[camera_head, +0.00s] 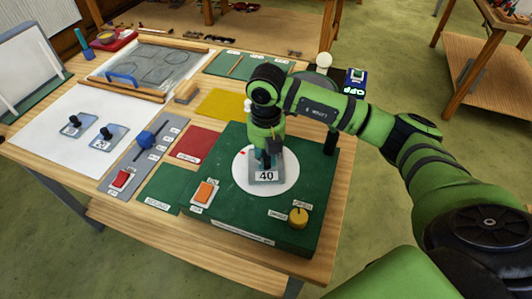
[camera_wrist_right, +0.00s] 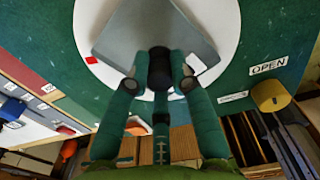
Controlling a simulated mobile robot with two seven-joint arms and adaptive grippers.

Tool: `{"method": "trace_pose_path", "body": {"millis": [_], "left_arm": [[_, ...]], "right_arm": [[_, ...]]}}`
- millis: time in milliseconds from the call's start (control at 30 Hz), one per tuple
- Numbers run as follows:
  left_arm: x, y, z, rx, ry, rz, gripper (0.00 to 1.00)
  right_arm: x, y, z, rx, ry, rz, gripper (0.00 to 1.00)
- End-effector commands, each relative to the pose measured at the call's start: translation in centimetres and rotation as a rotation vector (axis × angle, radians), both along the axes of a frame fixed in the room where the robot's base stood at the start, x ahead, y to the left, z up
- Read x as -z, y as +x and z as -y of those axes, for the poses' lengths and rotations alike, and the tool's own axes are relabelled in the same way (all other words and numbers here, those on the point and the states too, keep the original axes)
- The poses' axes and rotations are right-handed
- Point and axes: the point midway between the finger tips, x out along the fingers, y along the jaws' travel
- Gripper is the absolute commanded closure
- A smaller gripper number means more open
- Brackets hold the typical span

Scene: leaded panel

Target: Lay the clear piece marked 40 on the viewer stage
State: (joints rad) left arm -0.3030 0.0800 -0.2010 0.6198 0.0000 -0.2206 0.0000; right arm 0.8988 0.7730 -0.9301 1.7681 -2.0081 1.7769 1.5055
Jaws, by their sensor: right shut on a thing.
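The clear piece marked 40 (camera_head: 266,177) is a greyish plate with a dark knob, over the white round viewer stage (camera_head: 288,183) on a green box. My right gripper (camera_head: 266,155) points down and is shut on the knob. In the right wrist view, the fingers (camera_wrist_right: 158,80) sit either side of the black knob, and the plate (camera_wrist_right: 130,35) is in front of the white disc (camera_wrist_right: 228,22). The plate lies inside the disc's outline in the head view. I cannot tell whether it touches the stage. My left gripper is not in view.
The green box (camera_head: 240,222) carries an orange switch (camera_head: 204,193) and a yellow knob (camera_head: 299,215). Two other clear pieces with black knobs (camera_head: 74,127) (camera_head: 107,136) lie on a white sheet (camera_head: 40,122) at left. A slider panel (camera_head: 130,170) stands between.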

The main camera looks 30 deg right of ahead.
Motion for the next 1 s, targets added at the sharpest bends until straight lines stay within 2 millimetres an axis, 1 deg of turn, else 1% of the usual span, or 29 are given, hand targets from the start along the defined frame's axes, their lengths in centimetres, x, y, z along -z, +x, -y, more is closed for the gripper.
{"method": "trace_pose_path", "body": {"millis": [133, 233, 267, 300, 600, 733, 767, 867, 1000], "left_arm": [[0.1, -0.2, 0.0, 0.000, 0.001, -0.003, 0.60], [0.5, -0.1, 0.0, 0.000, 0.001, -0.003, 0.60], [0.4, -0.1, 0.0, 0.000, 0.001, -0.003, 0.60], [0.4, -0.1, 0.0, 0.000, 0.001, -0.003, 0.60], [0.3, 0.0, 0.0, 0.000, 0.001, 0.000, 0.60], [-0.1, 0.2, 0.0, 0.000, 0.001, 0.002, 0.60], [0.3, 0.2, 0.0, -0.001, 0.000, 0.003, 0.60], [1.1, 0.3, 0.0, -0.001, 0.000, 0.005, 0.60], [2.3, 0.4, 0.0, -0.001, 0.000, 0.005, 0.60]], "right_arm": [[0.0, 0.0, -0.1, 0.000, 0.001, 0.002, 1.00], [0.4, 0.0, -0.1, 0.000, 0.002, 0.001, 1.00], [0.3, 0.0, -0.1, 0.000, 0.001, 0.001, 0.69], [0.3, 0.0, -0.1, 0.000, 0.001, 0.001, 0.53], [0.2, 0.0, -0.1, 0.000, 0.001, 0.001, 0.53], [-0.3, 0.0, -0.1, 0.000, 0.002, 0.001, 0.53], [-0.5, 0.1, -0.1, 0.000, 0.002, 0.003, 0.53], [-1.9, 0.2, -0.1, -0.001, 0.003, 0.008, 0.53], [-5.0, 0.2, -0.1, -0.001, 0.003, 0.010, 0.53]]}}
